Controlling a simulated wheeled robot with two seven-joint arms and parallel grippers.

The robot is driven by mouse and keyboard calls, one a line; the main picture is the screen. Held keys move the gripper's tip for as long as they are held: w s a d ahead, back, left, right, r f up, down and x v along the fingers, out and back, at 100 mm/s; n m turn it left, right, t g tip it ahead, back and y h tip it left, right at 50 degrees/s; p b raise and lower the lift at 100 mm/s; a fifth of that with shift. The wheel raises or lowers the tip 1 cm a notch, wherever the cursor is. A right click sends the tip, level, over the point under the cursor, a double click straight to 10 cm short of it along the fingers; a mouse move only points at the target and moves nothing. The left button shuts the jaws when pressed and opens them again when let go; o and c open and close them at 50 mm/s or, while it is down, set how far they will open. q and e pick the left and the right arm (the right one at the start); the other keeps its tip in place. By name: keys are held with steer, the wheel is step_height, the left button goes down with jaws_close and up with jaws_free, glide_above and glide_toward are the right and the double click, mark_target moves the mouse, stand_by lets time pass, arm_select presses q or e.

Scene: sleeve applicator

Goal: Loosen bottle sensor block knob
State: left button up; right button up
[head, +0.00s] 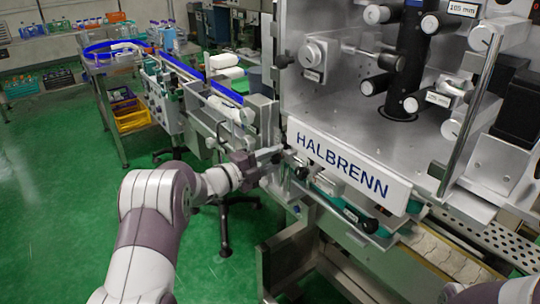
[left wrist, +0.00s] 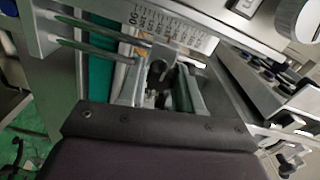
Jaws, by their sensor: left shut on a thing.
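My left gripper (head: 276,155) reaches in from the left to the machine's front, just left of the HALBRENN plate. In the left wrist view, its two fingers (left wrist: 160,82) are closed around a small dark knob (left wrist: 157,72) below a printed scale (left wrist: 165,22). The knob appears to be the bottle sensor block knob, but its block is largely hidden by the fingers and cannot be made out. My right gripper is not in view.
The white HALBRENN plate (head: 350,165) and the metal machine housing stand right of the left gripper. A conveyor with blue rails (head: 226,93) runs behind it. Green floor (head: 50,200) is clear at left.

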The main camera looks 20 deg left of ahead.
arm_select(q)
steer(key=n+p, duration=0.3)
steer(key=n, duration=0.2)
steer(key=shift+r+n, duration=0.1)
steer(key=shift+n, duration=0.2)
steer(key=n+p, duration=0.2)
steer(key=n, duration=0.2)
steer(key=shift+n+p, duration=0.3)
steer(key=shift+p, duration=0.1)
steer(key=shift+f, duration=0.2)
steer(key=o, duration=1)
steer(key=shift+o, duration=0.2)
steer(key=shift+s, duration=0.1)
steer(key=b+v, duration=0.1)
steer(key=v, duration=1.1)
steer(key=shift+s+a, duration=0.25)
